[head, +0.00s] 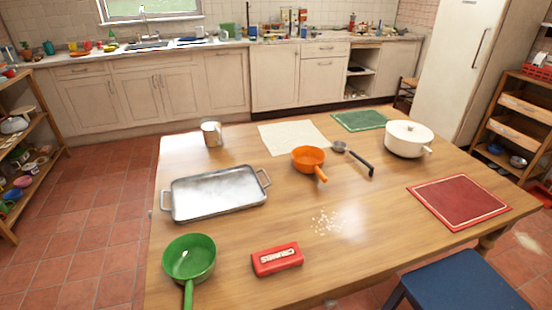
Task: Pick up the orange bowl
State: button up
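The orange bowl (308,157) sits upright on the wooden table, near its middle. It is round with a short orange handle that points toward the front right. Its far side is close to a cream cloth (290,137). A dark-handled ladle (352,156) lies just to its right. My gripper is not in view.
On the table (226,242) are a metal tray (181,200), a green pan (189,260), a red packet (277,261), a metal mug (212,134), a white pot (408,139), a red mat (458,201), a green mat (361,120) and scattered crumbs (326,223). A blue stool (464,285) stands in front.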

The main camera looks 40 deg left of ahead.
aim_at(306, 159)
jog(key=u, duration=0.85)
jog(key=i, duration=0.8)
jog(key=u, duration=1.15)
jog(key=i, duration=0.25)
jog(key=u, duration=0.05)
